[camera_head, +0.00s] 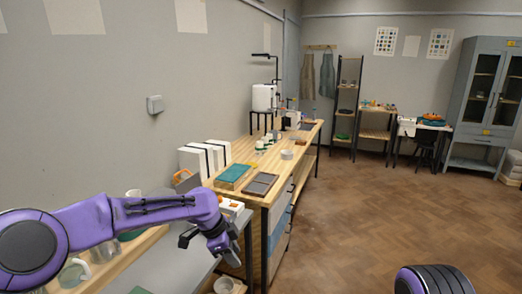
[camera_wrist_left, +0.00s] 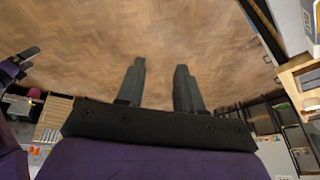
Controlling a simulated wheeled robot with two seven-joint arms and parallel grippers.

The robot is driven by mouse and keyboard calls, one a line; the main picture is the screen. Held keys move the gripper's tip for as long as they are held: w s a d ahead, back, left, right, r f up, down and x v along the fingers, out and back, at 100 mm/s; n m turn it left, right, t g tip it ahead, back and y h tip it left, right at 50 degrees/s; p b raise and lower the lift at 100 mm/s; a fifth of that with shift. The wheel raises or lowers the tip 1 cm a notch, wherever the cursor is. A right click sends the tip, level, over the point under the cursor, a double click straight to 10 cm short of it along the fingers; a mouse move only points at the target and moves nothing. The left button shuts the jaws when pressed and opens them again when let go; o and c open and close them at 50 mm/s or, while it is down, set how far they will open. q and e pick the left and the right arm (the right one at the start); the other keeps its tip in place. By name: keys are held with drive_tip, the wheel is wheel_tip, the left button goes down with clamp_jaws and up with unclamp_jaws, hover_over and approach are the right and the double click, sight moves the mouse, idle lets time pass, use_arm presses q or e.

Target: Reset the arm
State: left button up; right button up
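My left arm comes in from the left in the head view. Its gripper (camera_head: 228,258) hangs past the end of the grey table, with its fingers pointing down and to the right. In the left wrist view, the two dark fingers (camera_wrist_left: 162,82) stand apart with only wooden floor showing between them, so it is open and empty. Part of my right arm (camera_head: 433,281) shows at the bottom right of the head view, without its gripper. At the left edge of the wrist view, a purple and dark part of my own body (camera_wrist_left: 20,62) shows, and its fingers cannot be made out clearly.
A long wooden workbench (camera_head: 262,195) stands just beyond my left gripper, holding a green-topped box (camera_head: 233,175), a dark tray (camera_head: 260,185) and white boxes (camera_head: 205,158). A grey table (camera_head: 165,268) lies below my left arm. Open floor (camera_head: 385,210) spreads to the right.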

use_arm(q)
drive_tip(key=s+f+n+t, duration=0.4)
drive_tip(key=f+n, duration=0.8)
drive_tip(key=f, duration=0.1)
drive_tip(key=s+a+f+n+t+y, duration=0.1)
drive_tip(key=s+a+f+n+y, duration=0.1)
drive_tip(key=s+a+f+n, duration=0.5)
drive_tip(key=s+a+f+n+g+y, duration=0.1)
drive_tip(key=s+a, duration=0.4)
drive_tip(key=s, duration=0.5)
drive_tip(key=s+a+f+n+g+y, duration=0.1)
drive_tip(key=s+a+f, duration=0.3)
drive_tip(key=s, duration=0.6)
drive_tip(key=s+a+f+n+g+y, duration=0.1)
drive_tip(key=s+a+f+n+y, duration=0.1)
drive_tip(key=s+a, duration=0.4)
drive_tip(key=s+f+y, duration=0.1)
drive_tip(key=s, duration=0.3)
drive_tip(key=shift+s+a+f+n+g+y+b, duration=0.15)
drive_tip(key=shift+a+f+n+g+y+b, duration=0.1)
drive_tip(key=shift+n+g+y+b, duration=0.1)
